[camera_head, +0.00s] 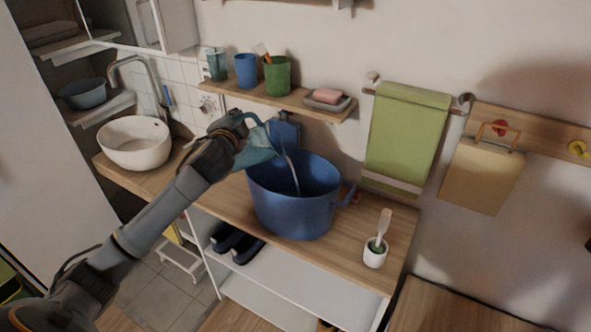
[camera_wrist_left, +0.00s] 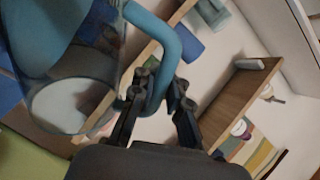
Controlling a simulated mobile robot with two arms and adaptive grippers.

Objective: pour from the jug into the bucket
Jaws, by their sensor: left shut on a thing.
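The jug (camera_head: 259,143) is teal and see-through. It is tilted to the right above the left part of the blue bucket (camera_head: 292,215), which stands upright on the wooden counter. A pale stream (camera_head: 293,174) runs from the jug down into the bucket. My left gripper (camera_head: 240,128) is at the jug's left side. In the left wrist view my left gripper (camera_wrist_left: 160,92) is shut on the handle of the jug (camera_wrist_left: 60,40). The level inside the bucket is hidden. My right gripper is not in view.
The wooden counter (camera_head: 385,215) also holds a white basin (camera_head: 135,150) with a tap at left and a white brush holder (camera_head: 375,252) at right. A wall shelf (camera_head: 240,92) with cups and a soap dish (camera_head: 327,99) is just behind the jug. A green towel (camera_head: 405,130) hangs behind.

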